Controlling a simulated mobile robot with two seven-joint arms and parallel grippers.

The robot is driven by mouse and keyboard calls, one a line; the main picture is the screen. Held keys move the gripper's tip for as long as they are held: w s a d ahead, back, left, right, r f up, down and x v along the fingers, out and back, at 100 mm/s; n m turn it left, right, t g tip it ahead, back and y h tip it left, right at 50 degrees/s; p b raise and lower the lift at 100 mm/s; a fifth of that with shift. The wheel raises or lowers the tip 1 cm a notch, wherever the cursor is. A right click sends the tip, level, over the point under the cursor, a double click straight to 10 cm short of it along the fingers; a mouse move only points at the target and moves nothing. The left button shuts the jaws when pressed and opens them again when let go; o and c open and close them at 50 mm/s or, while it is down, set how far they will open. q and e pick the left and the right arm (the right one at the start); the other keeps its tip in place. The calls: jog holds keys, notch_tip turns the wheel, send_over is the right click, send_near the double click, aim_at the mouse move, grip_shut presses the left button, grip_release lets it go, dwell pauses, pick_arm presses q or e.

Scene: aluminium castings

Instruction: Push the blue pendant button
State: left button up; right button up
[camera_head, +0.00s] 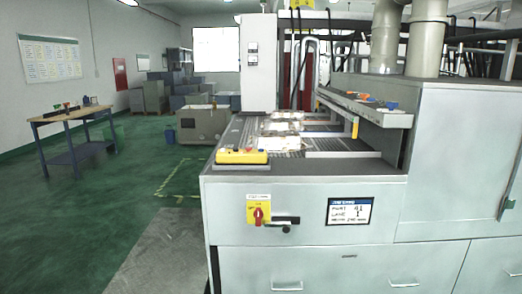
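A yellow control box (241,157) lies on the front left corner of the grey machine top. It has small dark and reddish knobs on its upper side, too small to tell apart. I cannot make out a blue button on it. Neither of my grippers is in view.
The grey machine (300,190) fills the right half; its front carries a yellow switch plate with a red knob (258,215), a black handle (284,222) and a display (348,211). A shelf (365,108) overhangs the machine bed. Green floor at left is mostly clear, with a workbench (72,117).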

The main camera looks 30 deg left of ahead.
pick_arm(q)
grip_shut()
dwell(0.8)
